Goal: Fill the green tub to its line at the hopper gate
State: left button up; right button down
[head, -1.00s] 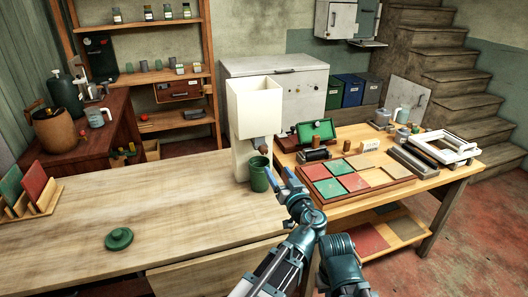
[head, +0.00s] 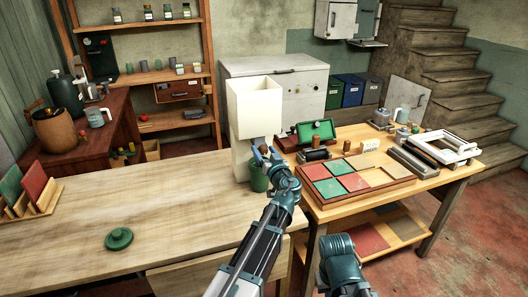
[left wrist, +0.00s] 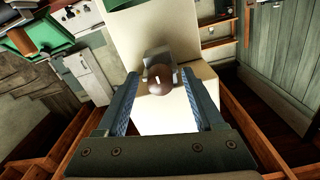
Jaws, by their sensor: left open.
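The cream hopper (head: 254,112) stands at the right end of the long wooden table. Its brown gate knob (left wrist: 160,82) sticks out on a grey block in the left wrist view. My left gripper (head: 267,152) is open at the front of the hopper. In the left wrist view its two fingers lie either side of the knob, with gaps showing, so it is not clamped. The green tub (head: 257,181) stands under the gate, partly hidden by my left arm. Its inside and its line cannot be seen. My right gripper is out of view.
A green lid (head: 119,239) lies on the long table (head: 175,205), which is mostly clear. To the right, a bench holds a tray of coloured tiles (head: 392,180), an open green box (head: 317,132) and a white frame (head: 462,148).

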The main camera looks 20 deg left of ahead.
pick_arm(q)
jog(key=shift+w+a, duration=0.1)
grip_shut()
dwell(0.4)
